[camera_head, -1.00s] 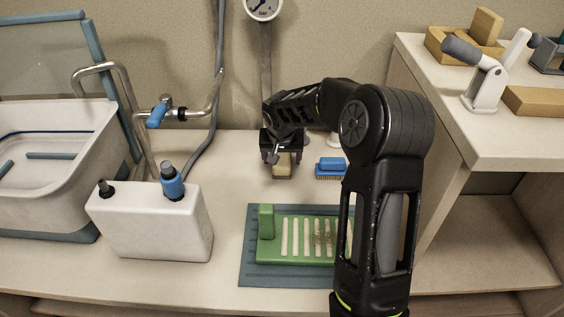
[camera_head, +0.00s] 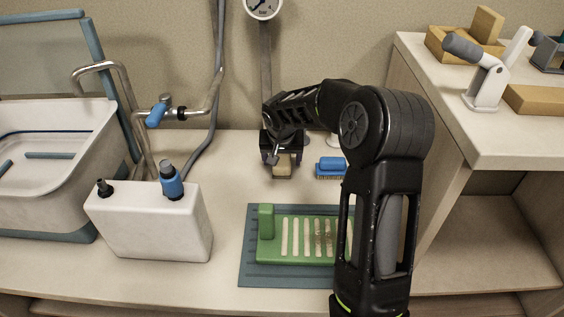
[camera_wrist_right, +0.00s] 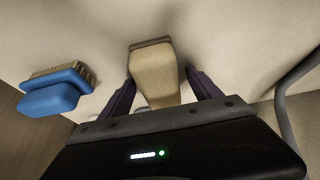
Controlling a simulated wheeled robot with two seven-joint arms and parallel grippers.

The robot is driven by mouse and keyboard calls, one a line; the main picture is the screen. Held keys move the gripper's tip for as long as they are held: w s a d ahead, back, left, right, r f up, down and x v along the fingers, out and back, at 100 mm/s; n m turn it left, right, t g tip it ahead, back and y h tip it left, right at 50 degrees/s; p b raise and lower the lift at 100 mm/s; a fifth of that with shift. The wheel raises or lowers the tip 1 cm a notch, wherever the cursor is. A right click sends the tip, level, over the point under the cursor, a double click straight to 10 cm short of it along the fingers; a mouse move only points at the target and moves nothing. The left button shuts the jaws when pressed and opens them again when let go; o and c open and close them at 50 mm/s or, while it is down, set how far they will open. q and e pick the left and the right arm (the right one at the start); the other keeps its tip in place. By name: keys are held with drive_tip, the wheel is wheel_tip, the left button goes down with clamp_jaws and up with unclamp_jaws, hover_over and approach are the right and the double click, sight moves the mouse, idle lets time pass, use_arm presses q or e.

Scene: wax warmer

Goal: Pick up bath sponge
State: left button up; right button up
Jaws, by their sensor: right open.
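The bath sponge (camera_head: 284,164) is a tan block with a darker end face. It rests on the counter near the back wall. In the right wrist view the sponge (camera_wrist_right: 155,75) lies between two dark fingers, with a gap visible on each side. My right gripper (camera_head: 283,172) is open, pointing down around the sponge and partly hiding it in the head view. In the right wrist view, the right gripper (camera_wrist_right: 160,92) has its fingers spread on either side of the sponge. My left gripper is not in view.
A blue brush (camera_head: 331,167) with bristles lies just right of the sponge. A green slatted rack (camera_head: 266,249) sits on a blue-grey mat (camera_head: 247,270) in front. A white tank (camera_head: 150,225) stands left, near a basin (camera_head: 45,200). A raised shelf (camera_head: 480,150) is right.

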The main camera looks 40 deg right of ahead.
sight(282, 156)
drive_tip(key=c, duration=1.4)
drive_tip(key=shift+r+p, duration=0.45)
drive_tip(key=shift+p, duration=0.05)
wheel_tip(282, 156, up, 10)
drive_tip(key=shift+f+p, duration=0.15)
drive_tip(key=shift+p, duration=1.1)
drive_tip(key=o, duration=0.8)
drive_tip(key=shift+c, duration=0.2)
drive_tip(key=c, duration=0.7)
drive_tip(key=shift+o, duration=0.2)
